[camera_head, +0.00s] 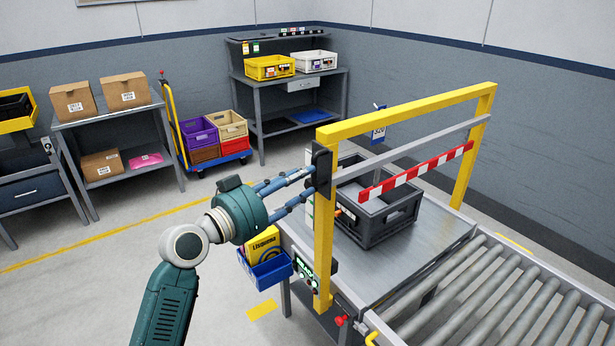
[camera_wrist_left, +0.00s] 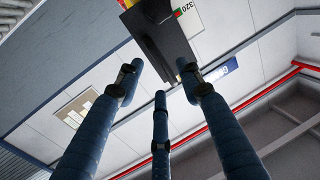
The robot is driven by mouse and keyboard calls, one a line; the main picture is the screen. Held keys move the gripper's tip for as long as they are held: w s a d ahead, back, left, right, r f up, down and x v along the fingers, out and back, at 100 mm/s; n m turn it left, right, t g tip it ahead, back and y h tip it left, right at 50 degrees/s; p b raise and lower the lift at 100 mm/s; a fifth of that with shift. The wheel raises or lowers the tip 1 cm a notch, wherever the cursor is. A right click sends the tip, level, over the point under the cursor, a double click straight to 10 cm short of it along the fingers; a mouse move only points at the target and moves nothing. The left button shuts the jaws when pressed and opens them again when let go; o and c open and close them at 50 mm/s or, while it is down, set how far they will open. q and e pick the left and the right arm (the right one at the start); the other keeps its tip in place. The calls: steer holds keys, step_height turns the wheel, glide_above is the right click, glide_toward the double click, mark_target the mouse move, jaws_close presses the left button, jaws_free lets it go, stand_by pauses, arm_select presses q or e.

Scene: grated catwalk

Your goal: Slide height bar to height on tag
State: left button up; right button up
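A red-and-white striped height bar (camera_head: 416,172) hangs below a grey crossbar (camera_head: 425,139) within a yellow gantry frame (camera_head: 405,113). A black slider block (camera_head: 321,170) sits on the left post; it also shows in the left wrist view (camera_wrist_left: 160,38). My left gripper (camera_head: 305,185) is at the block, its fingers apart. In the wrist view the fingertips (camera_wrist_left: 161,78) lie around the block's near end; contact is unclear. A blue-and-white tag (camera_head: 378,131), apparently reading 320, stands behind the top beam. A marking reading 320 (camera_wrist_left: 184,9) shows beside the block. My right gripper is out of view.
A dark grey crate (camera_head: 385,232) stands on the metal table (camera_head: 440,232) under the gantry. A roller conveyor (camera_head: 500,300) adjoins it at the front right. A blue bin (camera_head: 268,271) with a yellow item and a control box (camera_head: 305,268) are below my left gripper.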

arm_select(q)
steer(key=v, duration=0.9)
